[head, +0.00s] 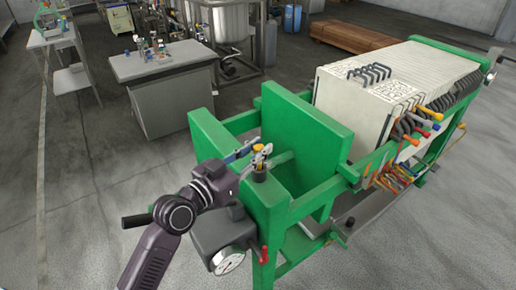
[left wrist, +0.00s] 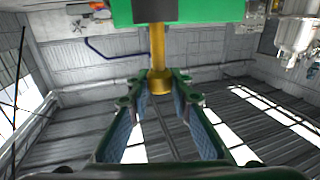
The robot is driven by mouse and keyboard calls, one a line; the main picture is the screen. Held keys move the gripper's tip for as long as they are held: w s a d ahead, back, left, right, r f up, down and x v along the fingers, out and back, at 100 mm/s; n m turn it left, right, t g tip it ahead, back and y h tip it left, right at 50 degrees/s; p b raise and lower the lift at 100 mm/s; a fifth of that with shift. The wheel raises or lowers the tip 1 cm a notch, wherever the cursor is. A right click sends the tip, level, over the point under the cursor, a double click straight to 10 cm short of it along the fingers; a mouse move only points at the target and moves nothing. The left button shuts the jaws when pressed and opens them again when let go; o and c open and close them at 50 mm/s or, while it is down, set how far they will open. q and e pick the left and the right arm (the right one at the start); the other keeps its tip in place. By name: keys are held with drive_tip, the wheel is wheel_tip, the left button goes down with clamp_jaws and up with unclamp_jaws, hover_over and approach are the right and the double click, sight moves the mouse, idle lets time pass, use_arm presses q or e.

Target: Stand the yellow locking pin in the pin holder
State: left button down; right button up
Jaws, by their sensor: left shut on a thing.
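The yellow locking pin (head: 258,147) is upright above the near green post. It also shows in the left wrist view (left wrist: 157,52), with its wide round end toward my fingers. My left gripper (head: 254,155) is shut on the pin, with its fingers around the upper part. A dark round piece, which looks like the pin holder (head: 260,175), sits on top of the post just below the pin. In the left wrist view the pin's shaft lines up with this dark piece (left wrist: 161,10). I cannot tell whether the pin's lower end is inside it. My right gripper is not in view.
The green press frame (head: 310,125) stands right beside my gripper, with a stack of white plates (head: 385,80) behind. A grey unit with a gauge (head: 229,262) is just below my wrist. A grey bench (head: 160,62) stands at the back left. The floor left is open.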

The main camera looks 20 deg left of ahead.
use_arm(q)
drive_tip(key=shift+f, duration=0.2)
drive_tip(key=c, duration=1.7)
unclamp_jaws()
drive_tip(key=shift+o, duration=0.2)
drive_tip(key=shift+s+a+f, duration=0.1)
drive_tip(key=shift+s+a, duration=0.15)
drive_tip(key=shift+s, duration=0.35)
drive_tip(key=v, duration=1)
drive_tip(key=shift+s+a, duration=0.15)
drive_tip(key=shift+s, duration=0.25)
